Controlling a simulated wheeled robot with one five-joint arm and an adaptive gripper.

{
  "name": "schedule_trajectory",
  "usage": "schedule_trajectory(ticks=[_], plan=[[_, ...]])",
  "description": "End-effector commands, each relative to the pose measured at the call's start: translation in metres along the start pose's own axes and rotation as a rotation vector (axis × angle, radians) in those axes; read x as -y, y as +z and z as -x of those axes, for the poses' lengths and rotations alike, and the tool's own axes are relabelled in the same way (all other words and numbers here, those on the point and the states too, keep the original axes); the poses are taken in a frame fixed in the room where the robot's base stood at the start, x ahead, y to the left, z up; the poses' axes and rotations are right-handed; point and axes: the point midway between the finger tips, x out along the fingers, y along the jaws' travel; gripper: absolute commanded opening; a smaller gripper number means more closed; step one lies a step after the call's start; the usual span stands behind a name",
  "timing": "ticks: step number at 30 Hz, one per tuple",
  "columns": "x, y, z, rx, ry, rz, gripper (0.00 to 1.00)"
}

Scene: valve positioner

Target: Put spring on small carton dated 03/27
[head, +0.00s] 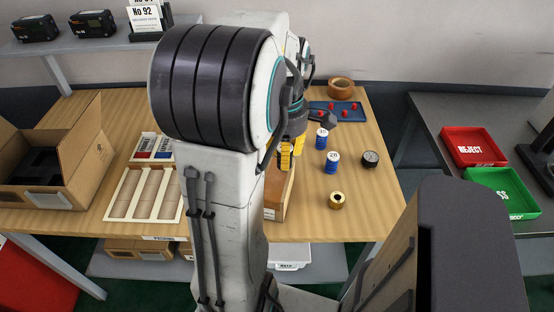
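My gripper (291,152), with yellow fingertips, hangs over the middle of the wooden table, partly behind my arm. I cannot tell whether it is open or shut. Two blue cylinders with white tops, possibly springs, stand to its right: one farther back (321,139) and one nearer (332,162), its top seeming to read 20. Both stand apart from the gripper. A brown box-like block (278,194) lies below the gripper, partly hidden by my arm. No date 03/27 is readable, so I cannot tell which carton bears it.
A brass ring part (336,201), black gauge (370,158) and blue tray (347,106) with red pieces are on the right half. An open carton (88,178) and partitioned tray (121,205) are at left. Red REJECT (473,150) and green (502,193) bins sit right.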

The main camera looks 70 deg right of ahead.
Motion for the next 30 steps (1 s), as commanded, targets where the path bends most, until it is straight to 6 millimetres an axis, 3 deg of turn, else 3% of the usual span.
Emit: schedule_trajectory(ticks=[11, 21, 30], plan=[[-0.018, -0.018, -0.017, -0.002, -0.001, -0.001, 0.0], [-0.017, -0.018, -0.051, -0.002, -0.001, -0.001, 0.0], [-0.017, -0.017, -0.056, -0.001, 0.001, -0.001, 0.0]])
